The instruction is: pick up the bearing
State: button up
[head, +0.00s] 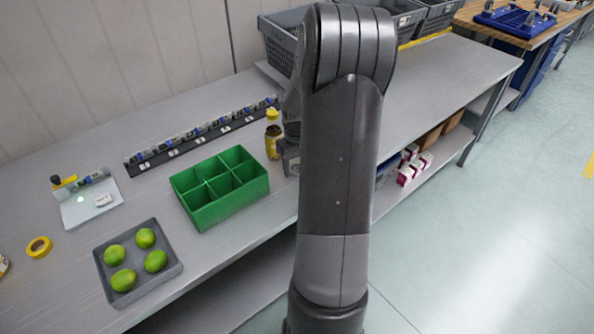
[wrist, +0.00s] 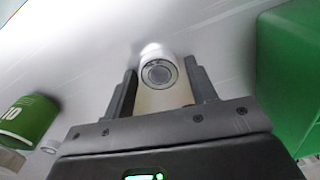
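In the wrist view, the bearing (wrist: 158,73) appears as a pale, rounded metal piece with a dark ring-shaped face. It lies between the two dark fingers of my gripper (wrist: 160,66). The fingers stand wide apart, one on each side of it, and I cannot tell whether they touch it. In the head view, part of my gripper (head: 289,158) shows at the left of my arm, low over the bench. My arm hides most of it there, and I cannot make out the bearing clearly.
A green divided box (head: 220,187) stands left of my gripper, and its wall (wrist: 291,75) is close in the wrist view. A yellow-capped bottle (head: 273,141) is nearby. A grey tray (head: 137,262) holds several limes. A dark rail (head: 205,137) and grey crates (head: 283,40) line the back.

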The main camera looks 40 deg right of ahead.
jog(key=c, duration=0.7)
jog(key=shift+r, duration=0.1)
